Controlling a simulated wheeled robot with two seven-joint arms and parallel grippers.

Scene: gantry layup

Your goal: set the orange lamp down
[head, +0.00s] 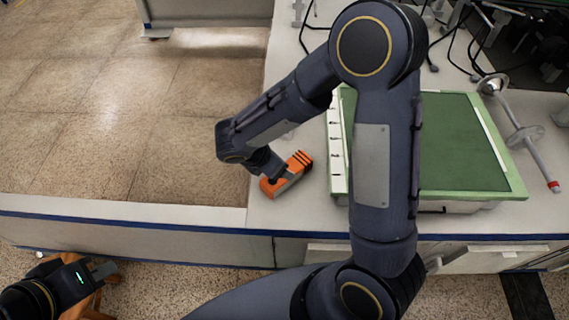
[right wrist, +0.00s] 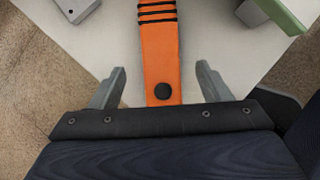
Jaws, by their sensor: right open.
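The orange lamp (head: 291,174), with black stripes at one end, lies on the white bench top near its left front corner. In the right wrist view the lamp (right wrist: 161,62) runs away from me, with a round black button at its near end. My right gripper (right wrist: 160,80) is open, its fingers apart on either side of the near end with gaps to both. In the head view my right gripper (head: 274,174) is at the lamp and hides part of it. My left gripper (head: 100,272) is low at the left, away from the lamp; its finger gap is unclear.
A green-topped, green-rimmed tray (head: 458,142) stands on the bench right of the lamp, partly behind my right arm. A metal rod with discs (head: 527,142) lies at the far right, with black cables behind.

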